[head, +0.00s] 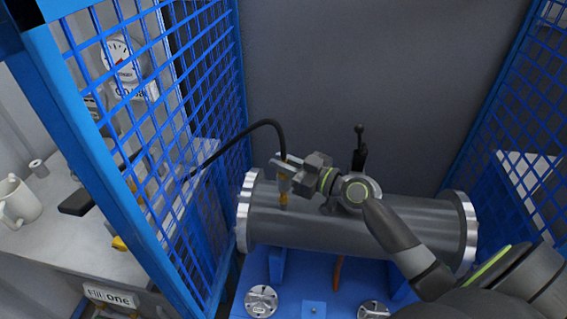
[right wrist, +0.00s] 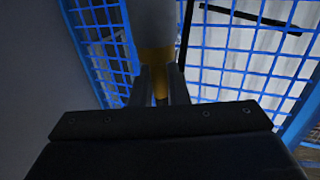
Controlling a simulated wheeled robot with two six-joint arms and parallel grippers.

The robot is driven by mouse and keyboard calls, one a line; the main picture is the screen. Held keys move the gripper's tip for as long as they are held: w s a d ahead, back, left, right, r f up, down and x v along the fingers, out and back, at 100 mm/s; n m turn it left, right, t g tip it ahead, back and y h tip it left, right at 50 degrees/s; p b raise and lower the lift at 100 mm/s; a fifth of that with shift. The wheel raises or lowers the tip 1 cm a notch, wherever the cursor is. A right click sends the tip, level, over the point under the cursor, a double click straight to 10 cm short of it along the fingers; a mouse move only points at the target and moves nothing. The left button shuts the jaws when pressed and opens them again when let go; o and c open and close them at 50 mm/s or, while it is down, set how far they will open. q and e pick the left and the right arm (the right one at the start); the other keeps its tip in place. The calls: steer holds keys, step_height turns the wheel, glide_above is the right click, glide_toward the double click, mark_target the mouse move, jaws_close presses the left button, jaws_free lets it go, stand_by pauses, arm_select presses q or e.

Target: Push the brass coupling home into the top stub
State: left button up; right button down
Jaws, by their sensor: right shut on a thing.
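The brass coupling (head: 284,185) hangs on the end of a black hose (head: 268,123), upright above the left part of a grey flanged shell (head: 330,222). My right gripper (head: 284,168) comes in from the right and is shut on the coupling's upper part. In the right wrist view the brass part (right wrist: 160,88) shows between the two fingers (right wrist: 160,92), with a wider grey cylinder beyond it. The top stub (head: 284,205) is directly under the coupling. Whether the coupling is fully seated on it cannot be told. My left gripper is not in view.
Blue mesh panels (head: 210,120) stand left and right of the shell. A black-handled valve (head: 359,150) rises from its top, close behind my right arm. Loose round flanges (head: 261,300) lie on the blue base in front.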

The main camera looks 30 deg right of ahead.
mark_target(289, 179)
steer(key=shift+f+b, duration=0.15)
steer(key=shift+b, duration=0.8)
stand_by(1.8)
steer(key=shift+a+f+b, duration=0.15)
steer(key=shift+f+b, duration=1.15)
steer(key=shift+b, duration=0.25)
steer(key=shift+f+b, duration=0.25)
steer(key=shift+b, duration=0.05)
steer(key=shift+f+b, duration=0.6)
steer(key=shift+b, duration=0.15)
steer(key=c, duration=1.3)
jaws_free()
